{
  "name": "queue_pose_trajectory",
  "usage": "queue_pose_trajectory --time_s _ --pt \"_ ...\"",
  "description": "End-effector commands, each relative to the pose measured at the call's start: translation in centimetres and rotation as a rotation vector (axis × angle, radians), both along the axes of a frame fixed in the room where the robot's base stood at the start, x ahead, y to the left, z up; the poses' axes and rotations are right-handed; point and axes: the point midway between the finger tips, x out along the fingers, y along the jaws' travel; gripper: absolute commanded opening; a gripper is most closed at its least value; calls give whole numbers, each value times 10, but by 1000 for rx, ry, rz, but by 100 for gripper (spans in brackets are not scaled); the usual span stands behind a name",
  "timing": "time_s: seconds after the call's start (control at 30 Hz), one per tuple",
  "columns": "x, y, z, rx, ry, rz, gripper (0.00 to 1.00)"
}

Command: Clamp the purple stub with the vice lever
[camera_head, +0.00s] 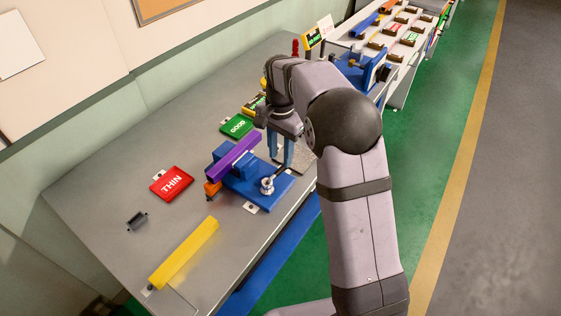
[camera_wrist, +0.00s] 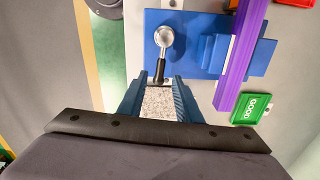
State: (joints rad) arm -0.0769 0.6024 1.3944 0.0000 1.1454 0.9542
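The purple stub (camera_head: 233,157) lies as a long bar across the blue vice (camera_head: 260,187), against its raised block. In the wrist view the stub (camera_wrist: 241,52) runs along the right side of the vice (camera_wrist: 190,18). The vice lever (camera_head: 268,185) has a round silver hub and a black-tipped handle. In the wrist view the lever (camera_wrist: 165,40) points toward my gripper (camera_wrist: 155,82), its black end appearing between the fingertips. My gripper (camera_head: 281,157) is open, fingers pointing down near the lever handle. I cannot tell whether either finger touches the handle.
A green GOOD plate (camera_head: 237,126) and a red THIN plate (camera_head: 173,183) lie on the grey bench. A yellow bar (camera_head: 184,253) and a small dark part (camera_head: 137,221) lie at the near end. A speckled grey plate (camera_wrist: 158,102) lies beneath my gripper.

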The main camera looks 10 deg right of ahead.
Motion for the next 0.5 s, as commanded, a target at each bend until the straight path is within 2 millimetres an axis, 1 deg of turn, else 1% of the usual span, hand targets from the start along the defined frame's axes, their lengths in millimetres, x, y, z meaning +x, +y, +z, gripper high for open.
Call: queue_pose_trajectory --time_s 0.13,0.3,0.5 --pt "-1 0 -19 0 5 0 31" --pt "-1 0 -36 -1 2 1 31" --pt "-1 0 -45 0 0 1 31"
